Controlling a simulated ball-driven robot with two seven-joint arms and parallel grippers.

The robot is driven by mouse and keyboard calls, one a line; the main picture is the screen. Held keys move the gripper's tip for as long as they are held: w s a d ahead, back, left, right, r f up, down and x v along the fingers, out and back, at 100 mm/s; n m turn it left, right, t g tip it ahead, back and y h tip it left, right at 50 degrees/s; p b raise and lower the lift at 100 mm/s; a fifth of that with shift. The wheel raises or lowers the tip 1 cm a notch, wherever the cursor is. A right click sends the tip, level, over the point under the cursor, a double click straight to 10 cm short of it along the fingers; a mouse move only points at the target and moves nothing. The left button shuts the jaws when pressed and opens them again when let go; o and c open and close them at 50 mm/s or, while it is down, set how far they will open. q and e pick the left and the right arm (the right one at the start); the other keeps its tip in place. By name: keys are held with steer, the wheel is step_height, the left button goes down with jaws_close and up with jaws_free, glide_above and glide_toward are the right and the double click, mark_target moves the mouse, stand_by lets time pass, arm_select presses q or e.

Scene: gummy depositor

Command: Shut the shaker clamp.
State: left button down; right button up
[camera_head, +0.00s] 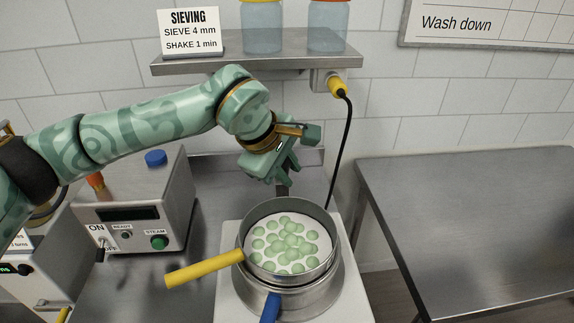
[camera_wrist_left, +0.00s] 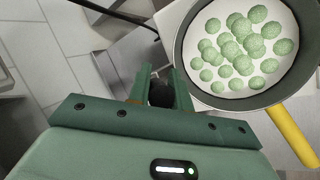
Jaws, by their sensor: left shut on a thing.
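A round metal sieve (camera_head: 327,262) holding several pale green gummies (camera_head: 290,243) sits on a stacked metal pan on the shaker's light base (camera_head: 231,292). A yellow handle (camera_head: 205,267) sticks out to the left and a blue handle (camera_head: 270,308) to the front. My left gripper (camera_head: 284,178) is behind the sieve, pointing down. In the left wrist view its fingers (camera_wrist_left: 160,92) are shut on a dark rounded knob (camera_wrist_left: 160,96) beside the sieve rim (camera_wrist_left: 181,60). I cannot tell for sure that this knob is the clamp's. My right gripper is out of view.
A steel control box (camera_head: 170,205) with switches stands left of the shaker. A wall shelf (camera_head: 255,62) with a sign and jars hangs above. A black cable (camera_head: 345,140) runs down behind the shaker. The steel table (camera_head: 460,210) at right is clear.

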arm_select(q)
steer(key=shift+s+d+f+t+b, duration=0.1)
steer(key=shift+s+f+t+b, duration=0.5)
steer(key=shift+t+b, duration=0.5)
steer(key=c, duration=1.3)
jaws_free()
steer(key=v, duration=1.6)
steer(key=shift+s+d+r+p, duration=0.1)
steer(key=shift+d+r+p, duration=0.05)
steer(key=shift+r+p, duration=0.15)
steer(key=shift+f, duration=0.1)
